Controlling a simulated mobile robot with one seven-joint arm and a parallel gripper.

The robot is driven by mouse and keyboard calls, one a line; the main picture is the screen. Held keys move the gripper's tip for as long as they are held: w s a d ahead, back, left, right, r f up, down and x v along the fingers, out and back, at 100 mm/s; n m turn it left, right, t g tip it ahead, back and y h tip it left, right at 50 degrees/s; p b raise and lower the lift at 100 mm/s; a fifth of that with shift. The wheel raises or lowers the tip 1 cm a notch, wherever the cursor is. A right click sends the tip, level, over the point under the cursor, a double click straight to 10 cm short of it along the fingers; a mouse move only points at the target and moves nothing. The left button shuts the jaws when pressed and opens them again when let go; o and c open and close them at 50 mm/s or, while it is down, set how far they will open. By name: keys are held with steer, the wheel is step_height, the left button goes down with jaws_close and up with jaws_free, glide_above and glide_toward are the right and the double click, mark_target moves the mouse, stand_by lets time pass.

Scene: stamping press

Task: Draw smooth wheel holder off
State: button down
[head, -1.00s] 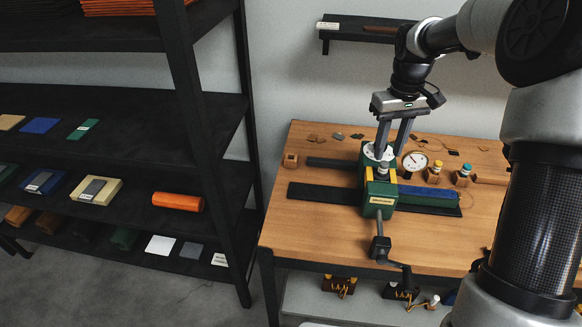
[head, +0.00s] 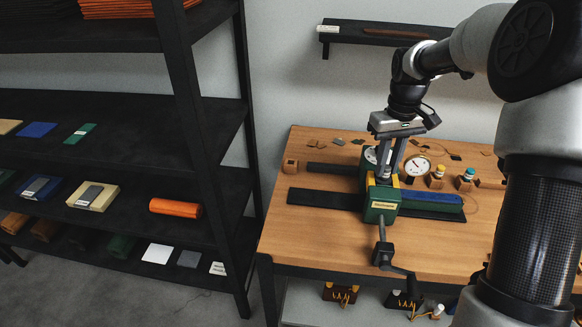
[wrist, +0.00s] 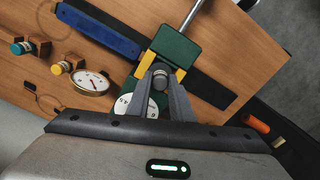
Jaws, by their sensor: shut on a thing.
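The green stamping press (head: 382,206) stands on the wooden bench, with yellow strips beside its top opening and a white lettered dial (wrist: 136,105) behind. My gripper (head: 384,180) points down into the top of the press. In the wrist view my gripper (wrist: 160,80) has its fingers shut on a small grey ribbed cylinder (wrist: 160,77), seemingly the smooth wheel holder, between the yellow strips. The holder's lower part is hidden in the press, so I cannot tell how deep it sits.
A round gauge (head: 417,167) and two small wooden stands with a yellow-ringed piece (head: 437,173) and a teal-topped piece (head: 466,178) are at the right. A blue strip (head: 432,198) lies beside the press. A crank (head: 384,255) sticks out in front. The bench's left front is clear.

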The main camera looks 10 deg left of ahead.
steer(key=shift+r, duration=0.35)
steer(key=shift+r+p, duration=2.8)
steer(key=shift+r, duration=0.35)
